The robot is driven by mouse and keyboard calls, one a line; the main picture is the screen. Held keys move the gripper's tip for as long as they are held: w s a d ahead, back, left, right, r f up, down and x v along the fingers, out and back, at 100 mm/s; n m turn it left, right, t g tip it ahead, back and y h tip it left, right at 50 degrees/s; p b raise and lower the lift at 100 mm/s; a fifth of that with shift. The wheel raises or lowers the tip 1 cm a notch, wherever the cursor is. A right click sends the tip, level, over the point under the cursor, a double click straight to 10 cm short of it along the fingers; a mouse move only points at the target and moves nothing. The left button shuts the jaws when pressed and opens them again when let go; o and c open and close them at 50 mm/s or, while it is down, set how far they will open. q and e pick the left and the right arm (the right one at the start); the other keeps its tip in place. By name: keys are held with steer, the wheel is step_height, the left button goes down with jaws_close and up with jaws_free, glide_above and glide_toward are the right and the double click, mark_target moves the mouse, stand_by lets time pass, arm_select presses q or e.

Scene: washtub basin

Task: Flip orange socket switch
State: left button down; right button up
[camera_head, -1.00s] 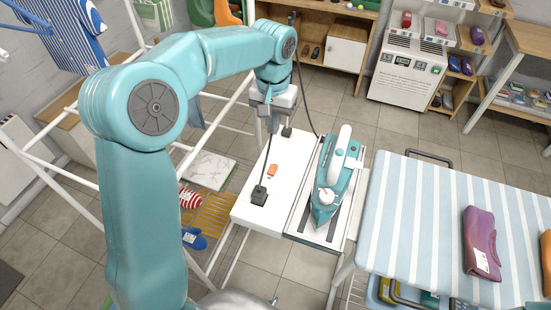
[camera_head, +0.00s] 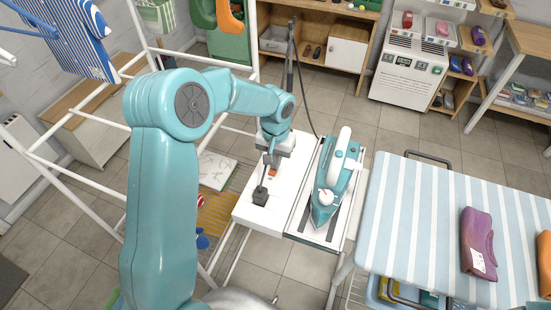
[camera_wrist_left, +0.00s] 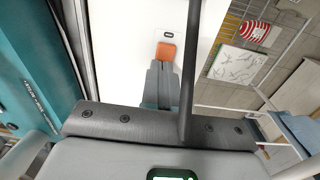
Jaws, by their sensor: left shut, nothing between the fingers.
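The orange socket switch (camera_head: 273,172) is a small rocker on the white socket panel (camera_head: 256,218). In the left wrist view the orange switch (camera_wrist_left: 166,51) sits at the top centre, just ahead of my fingertips. My left gripper (camera_head: 271,160) is shut and empty, pointing down over the panel. In the left wrist view the gripper (camera_wrist_left: 163,66) has its tips right at the near edge of the switch; I cannot tell whether they touch it. In the head view the gripper partly hides the switch. My right gripper is not in view.
A teal iron (camera_head: 326,196) rests on a stand just right of the panel. A striped ironing board (camera_head: 420,210) is farther right. A white drying rack stands left.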

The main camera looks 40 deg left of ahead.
arm_select(q)
steer(key=shift+f, duration=0.2)
steer(key=shift+s+a, duration=0.1)
steer(key=shift+s, duration=0.1)
steer(key=shift+w, duration=0.1)
